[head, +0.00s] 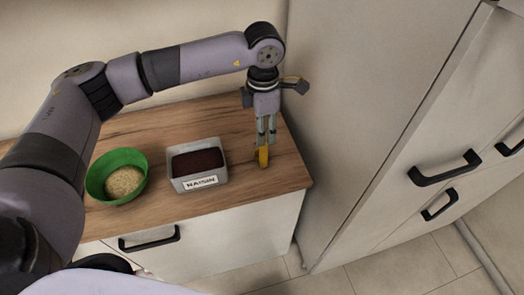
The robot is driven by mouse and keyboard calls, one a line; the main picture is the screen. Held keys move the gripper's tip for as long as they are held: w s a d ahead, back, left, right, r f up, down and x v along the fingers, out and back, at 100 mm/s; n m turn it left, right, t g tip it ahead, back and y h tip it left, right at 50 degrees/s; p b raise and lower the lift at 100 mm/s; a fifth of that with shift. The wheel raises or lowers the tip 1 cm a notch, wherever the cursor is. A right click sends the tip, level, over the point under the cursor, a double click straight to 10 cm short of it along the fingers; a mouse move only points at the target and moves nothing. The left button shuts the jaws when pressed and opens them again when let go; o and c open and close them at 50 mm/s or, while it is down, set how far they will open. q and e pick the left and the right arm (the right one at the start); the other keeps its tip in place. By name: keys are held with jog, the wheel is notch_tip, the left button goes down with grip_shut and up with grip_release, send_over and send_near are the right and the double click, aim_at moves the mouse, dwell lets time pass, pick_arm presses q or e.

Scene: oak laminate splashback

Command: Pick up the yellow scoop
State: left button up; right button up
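The yellow scoop (262,157) is at the right end of the wooden counter. My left gripper (266,138) points straight down over it, with its fingertips at the scoop's upper part. The fingers are close together, and the scoop's top is partly hidden by them. I cannot tell whether they grip it or only stand around it. The scoop appears to be at the counter surface. My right gripper is not in view.
A grey box labelled RAISIN (198,184) with dark contents stands left of the scoop. A green bowl (101,188) of pale grains stands farther left. A tall cabinet (345,110) rises close on the right. The counter (235,190) is bare around the scoop.

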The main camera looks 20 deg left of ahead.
aim_at(264, 151)
pick_arm(q)
notch_tip(264, 151, down, 4)
jog(key=shift+w+r+p, duration=0.15)
jog(key=shift+r+p, duration=0.1)
jog(key=shift+p, duration=0.1)
jog(key=shift+f, duration=0.15)
jog(key=shift+d+f+p, duration=0.1)
jog(key=shift+f+p, duration=0.2)
jog(key=shift+p, duration=0.15)
jog(key=f, duration=0.1)
jog(key=f+p, duration=0.1)
jog(key=f, duration=0.1)
jog(key=shift+s+f+p, duration=0.25)
jog(key=shift+f+p, duration=0.1)
jog(key=shift+f, duration=0.4)
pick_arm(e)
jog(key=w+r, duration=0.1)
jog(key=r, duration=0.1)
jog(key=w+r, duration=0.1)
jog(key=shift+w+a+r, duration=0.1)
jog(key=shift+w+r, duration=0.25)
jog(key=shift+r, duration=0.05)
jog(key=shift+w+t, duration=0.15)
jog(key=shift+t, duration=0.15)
pick_arm(q)
jog(key=c, duration=0.4)
grip_shut()
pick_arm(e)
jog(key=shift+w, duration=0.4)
